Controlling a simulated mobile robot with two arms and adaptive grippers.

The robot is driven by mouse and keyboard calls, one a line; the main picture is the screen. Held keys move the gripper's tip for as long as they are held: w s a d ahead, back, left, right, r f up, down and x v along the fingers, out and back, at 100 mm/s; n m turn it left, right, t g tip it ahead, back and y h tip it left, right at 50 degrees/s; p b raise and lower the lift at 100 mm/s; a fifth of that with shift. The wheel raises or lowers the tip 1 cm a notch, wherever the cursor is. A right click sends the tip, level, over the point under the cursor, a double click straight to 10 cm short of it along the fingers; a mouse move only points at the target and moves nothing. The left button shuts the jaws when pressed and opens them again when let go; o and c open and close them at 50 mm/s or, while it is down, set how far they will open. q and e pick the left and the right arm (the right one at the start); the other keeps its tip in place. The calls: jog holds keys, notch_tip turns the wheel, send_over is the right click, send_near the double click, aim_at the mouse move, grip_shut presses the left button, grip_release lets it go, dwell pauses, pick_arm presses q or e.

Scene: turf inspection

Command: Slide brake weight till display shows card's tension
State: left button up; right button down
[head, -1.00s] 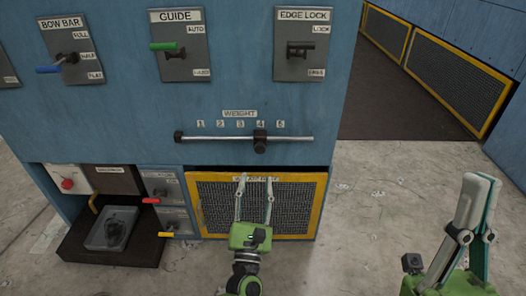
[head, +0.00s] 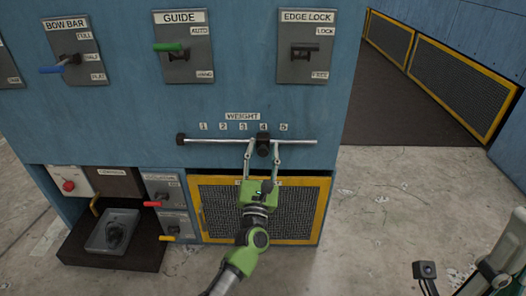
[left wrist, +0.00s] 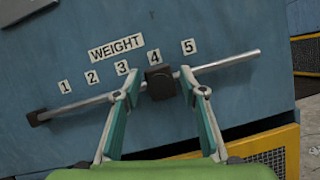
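The brake weight (head: 263,146) is a black block on a horizontal metal rod (head: 210,140) under the WEIGHT label. It sits at the number 4 and shows in the left wrist view (left wrist: 160,83). My left gripper (head: 262,149) is open, with one finger on each side of the weight. In the left wrist view (left wrist: 161,75) there is a small gap on each side. My right gripper (head: 508,250) is at the lower right, partly cut off by the picture edge, and its finger opening cannot be judged. I see no tension display or card.
The blue panel carries BOW BAR (head: 72,55), GUIDE (head: 182,48) and EDGE LOCK (head: 305,48) levers above the rod. Below is a yellow-framed mesh panel (head: 318,210). A grey tray (head: 97,240) and small levers stand lower left.

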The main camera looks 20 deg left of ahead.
pick_arm(q)
grip_shut()
jog(key=s+a, duration=0.1)
jog(key=a, duration=0.4)
jog(key=shift+s+a+b, duration=0.35)
jog(key=shift+s+a, duration=0.05)
grip_release()
jog(key=v, duration=1.2)
jog(key=shift+r, duration=0.1)
